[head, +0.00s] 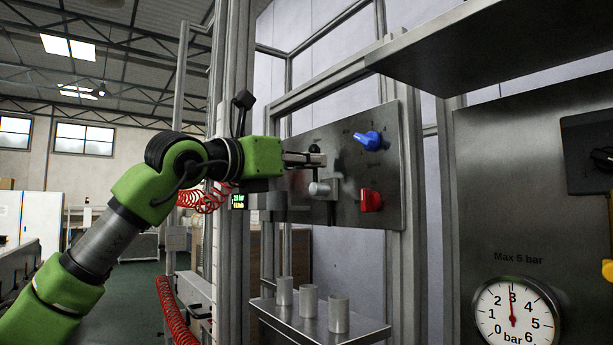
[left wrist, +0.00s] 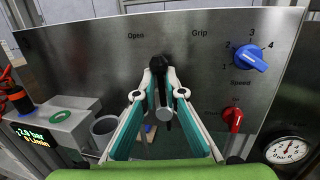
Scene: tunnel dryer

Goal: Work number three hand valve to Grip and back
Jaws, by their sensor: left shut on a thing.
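The hand valve's black lever (left wrist: 164,66) is on a steel panel (left wrist: 85,62), between the labels Open on the left and Grip on the right. It stands about upright in the left wrist view. My left gripper (left wrist: 161,84) is shut on the lever, with a finger on each side of it. In the head view my left gripper (head: 306,159) reaches the panel from the left, and a black knob (head: 314,149) shows at its fingertips. A round grey part (left wrist: 164,114) shows between the fingers. My right gripper is not in view.
A blue speed knob (head: 371,140) and a red knob (head: 370,200) are to the right on the panel. Below is a shelf (head: 300,322) with three grey cups (head: 309,300). A pressure gauge (head: 515,312) is at lower right. A steel canopy (head: 490,50) overhangs at upper right.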

